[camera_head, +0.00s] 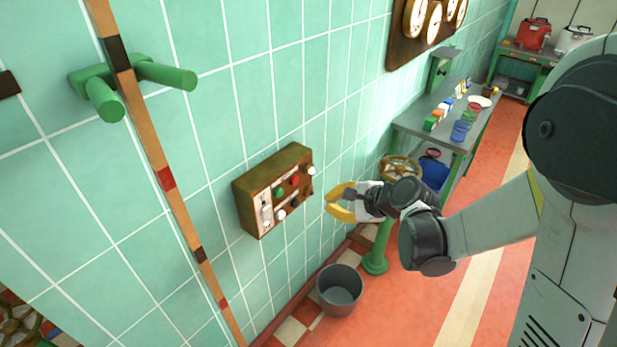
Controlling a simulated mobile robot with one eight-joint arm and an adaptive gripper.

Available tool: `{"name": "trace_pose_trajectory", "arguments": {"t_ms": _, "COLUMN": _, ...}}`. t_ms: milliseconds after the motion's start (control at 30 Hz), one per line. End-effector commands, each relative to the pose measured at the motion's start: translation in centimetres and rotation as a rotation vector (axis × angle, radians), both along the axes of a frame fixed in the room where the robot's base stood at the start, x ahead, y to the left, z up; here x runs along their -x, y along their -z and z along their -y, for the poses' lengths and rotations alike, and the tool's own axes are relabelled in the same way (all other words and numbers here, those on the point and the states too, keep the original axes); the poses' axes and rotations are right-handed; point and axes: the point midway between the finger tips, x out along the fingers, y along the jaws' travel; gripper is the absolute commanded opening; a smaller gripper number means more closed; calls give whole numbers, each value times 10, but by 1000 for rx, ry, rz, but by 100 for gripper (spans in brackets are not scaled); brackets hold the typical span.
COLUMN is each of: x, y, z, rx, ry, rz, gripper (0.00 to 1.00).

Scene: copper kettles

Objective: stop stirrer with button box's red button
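The button box (245,208) is a brown-green box on the tiled wall, left of the picture's middle. Its face carries several knobs: red, green, dark and white ones. The red button (295,180) is in the upper right part of the face. My gripper (327,204), with yellow fingers, is in front of the box's right side, a little right of and below the red button. It looks apart from the box. The fingers curve toward each other, but I cannot tell whether their tips meet. I see nothing held. I cannot make out a stirrer.
A grey bucket (340,291) stands on the floor below the box. A brown handwheel (400,168) on a green post is behind my gripper. A green bench (410,124) with coloured items runs along the wall. A striped pole (166,180) leans at left. The red floor at right is open.

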Motion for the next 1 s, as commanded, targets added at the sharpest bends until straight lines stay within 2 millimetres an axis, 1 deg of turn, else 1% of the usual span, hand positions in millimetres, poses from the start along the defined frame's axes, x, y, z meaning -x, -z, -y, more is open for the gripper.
{"name": "trace_pose_trajectory", "arguments": {"t_ms": 33, "x": -3, "y": 4, "z": -2, "rx": -21, "ry": 10, "rz": -9, "gripper": 0}}
{"name": "trace_pose_trajectory", "arguments": {"t_ms": 133, "x": -5, "y": 9, "z": -3, "rx": -46, "ry": 22, "rz": -21, "gripper": 0}}
{"name": "trace_pose_trajectory", "arguments": {"t_ms": 567, "x": -6, "y": 9, "z": -6, "rx": -50, "ry": 24, "rz": -23, "gripper": 0}}
{"name": "trace_pose_trajectory", "arguments": {"t_ms": 767, "x": -18, "y": 8, "z": -21, "rx": -50, "ry": 21, "rz": -22, "gripper": 0}}
{"name": "trace_pose_trajectory", "arguments": {"t_ms": 1000, "x": -39, "y": 8, "z": -48, "rx": -50, "ry": 20, "rz": -22, "gripper": 0}}
